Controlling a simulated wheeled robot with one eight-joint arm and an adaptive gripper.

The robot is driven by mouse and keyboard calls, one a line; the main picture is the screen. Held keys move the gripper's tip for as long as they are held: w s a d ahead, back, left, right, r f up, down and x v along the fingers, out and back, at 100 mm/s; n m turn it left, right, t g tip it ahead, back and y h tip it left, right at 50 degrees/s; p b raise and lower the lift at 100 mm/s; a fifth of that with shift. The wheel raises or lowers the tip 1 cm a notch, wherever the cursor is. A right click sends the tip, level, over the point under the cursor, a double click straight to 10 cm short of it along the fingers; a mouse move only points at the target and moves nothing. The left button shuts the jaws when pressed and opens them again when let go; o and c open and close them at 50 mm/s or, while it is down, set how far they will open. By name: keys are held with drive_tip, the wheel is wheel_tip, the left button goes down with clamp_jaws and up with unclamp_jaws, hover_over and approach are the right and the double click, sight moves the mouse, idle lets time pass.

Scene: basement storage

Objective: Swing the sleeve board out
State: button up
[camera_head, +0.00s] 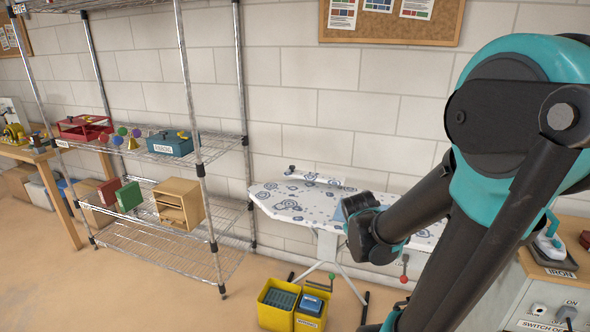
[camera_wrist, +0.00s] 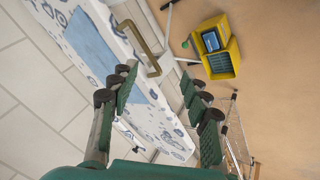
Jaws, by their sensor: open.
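The ironing board (camera_head: 285,205) has a white cover with blue patterns and stands along the wall in the head view, partly hidden by my arm. Its patterned cover also runs diagonally through the wrist view (camera_wrist: 165,128). A light blue flat patch (camera_wrist: 92,45) shows on it; I cannot tell surely which part is the sleeve board. A brass bar handle (camera_wrist: 153,52) sticks out at the board's edge. My gripper (camera_wrist: 160,88) is open and empty, its fingers apart, with the handle ahead of it; contact is not visible. The gripper is not clear in the head view.
Yellow bins (camera_head: 278,304) stand on the floor below the board. A wire shelf (camera_head: 180,258) stands left, and a cabinet (camera_head: 540,295) with an iron stands right. Front left floor is clear.

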sight(292, 168)
drive_tip(key=w+a+r+n+t+h, duration=0.1)
drive_tip(key=w+a+r+n+t, duration=0.15)
drive_tip(key=w+n, duration=0.75)
drive_tip(key=w+a+r+n+t+h, duration=0.2)
drive_tip(key=w+n+t, duration=0.2)
drive_tip(key=w, duration=1.1)
drive_tip(key=w+a+f+n+t+y, duration=0.1)
drive_tip(key=w+a+n, duration=0.3)
drive_tip(key=a+n, duration=0.1)
drive_tip(key=w+a+f+n+t+y, duration=0.2)
drive_tip(key=w+a+n, duration=0.2)
drive_tip(key=a+n, duration=0.1)
drive_tip(key=w+a+f+n+t+y, duration=0.1)
drive_tip(key=w+a+f+n+t, duration=0.1)
drive_tip(key=w+a+n, duration=0.3)
drive_tip(key=shift+w+a+f+n+y, duration=0.1)
drive_tip(key=shift+a+f+n+y, duration=0.2)
drive_tip(key=shift+a+n, duration=0.15)
drive_tip(key=w, duration=1.1)
drive_tip(key=w+d, duration=0.1)
drive_tip(key=w, duration=0.5)
drive_tip(key=shift+w, duration=0.1)
drive_tip(key=shift+c, duration=0.6)
clamp_jaws()
